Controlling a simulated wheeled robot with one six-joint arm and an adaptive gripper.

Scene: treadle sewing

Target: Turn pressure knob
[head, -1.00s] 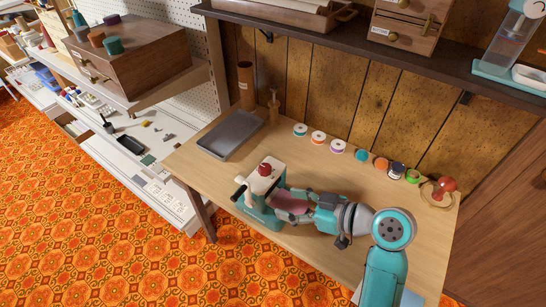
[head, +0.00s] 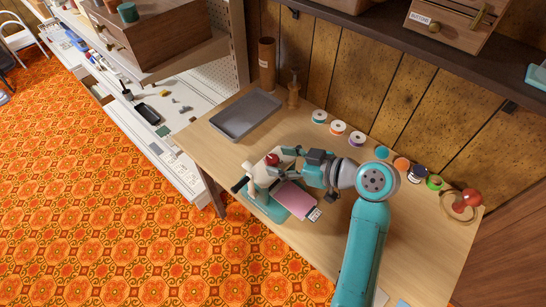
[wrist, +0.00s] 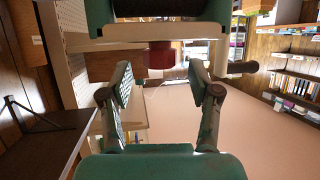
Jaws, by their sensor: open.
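The red pressure knob (head: 272,160) sits on top of the white upper part of a small teal machine (head: 266,213) on the wooden table. My gripper (head: 282,164) is at the knob's right side at about its height in the head view. In the wrist view the knob (wrist: 158,56) shows between the tips of my open gripper (wrist: 160,73), with a gap to each finger. I cannot tell whether the fingertips reach past the knob. A pink piece (head: 294,198) with a small white label lies on the machine's base. A dark handle (head: 240,186) sticks out at the machine's left.
A grey tray (head: 246,114) lies at the table's back left, beside a brown cylinder (head: 267,64). Several thread spools (head: 338,127) line the back, ending near a red pincushion (head: 470,198). A dark shelf (head: 430,64) overhangs the back. The table's front right is mostly clear.

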